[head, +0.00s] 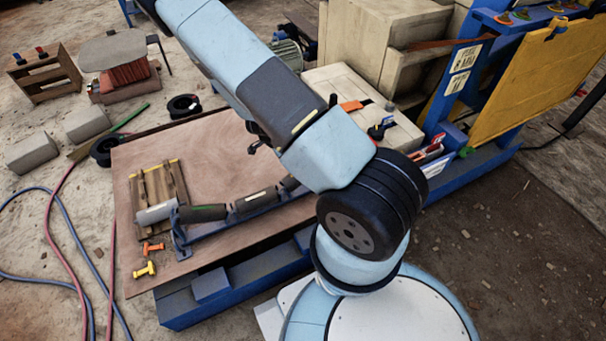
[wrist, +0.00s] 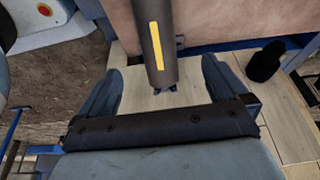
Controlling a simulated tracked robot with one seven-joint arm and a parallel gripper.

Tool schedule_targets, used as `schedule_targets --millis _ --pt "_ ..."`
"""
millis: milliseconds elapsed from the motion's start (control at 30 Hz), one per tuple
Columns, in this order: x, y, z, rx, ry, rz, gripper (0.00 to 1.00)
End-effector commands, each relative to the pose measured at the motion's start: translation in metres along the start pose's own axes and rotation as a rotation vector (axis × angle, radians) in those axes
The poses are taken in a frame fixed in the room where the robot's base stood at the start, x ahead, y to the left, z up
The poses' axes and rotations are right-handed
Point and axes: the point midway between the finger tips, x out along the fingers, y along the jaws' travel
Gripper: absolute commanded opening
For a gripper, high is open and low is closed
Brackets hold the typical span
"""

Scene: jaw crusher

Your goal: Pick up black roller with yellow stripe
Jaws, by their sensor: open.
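In the wrist view, the black roller (wrist: 141,45) with a yellow stripe (wrist: 155,45) runs down from the top edge, its near end between my fingers. My gripper (wrist: 161,70) is open, with one dark finger on each side of the roller and a visible gap on both sides. Whether the roller is at finger depth I cannot tell. Pale wooden boards (wrist: 190,98) lie below. In the head view my arm leaves the top edge and my gripper is out of sight; I cannot pick out the yellow-striped roller there.
The wrist view shows a dark object (wrist: 265,62) at right and a control box with a red button (wrist: 44,10) at top left. In the head view, a blue rack holds a green-striped roller (head: 205,212) and a pale-striped roller (head: 255,201) on a brown board (head: 215,150).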

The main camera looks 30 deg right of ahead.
Motion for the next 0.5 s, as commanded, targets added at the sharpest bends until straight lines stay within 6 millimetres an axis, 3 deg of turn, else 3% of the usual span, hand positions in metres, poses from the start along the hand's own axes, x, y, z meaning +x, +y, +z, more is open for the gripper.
schedule_targets --millis 500 --pt "0.052 0.007 -0.006 0.026 0.041 0.013 1.00"
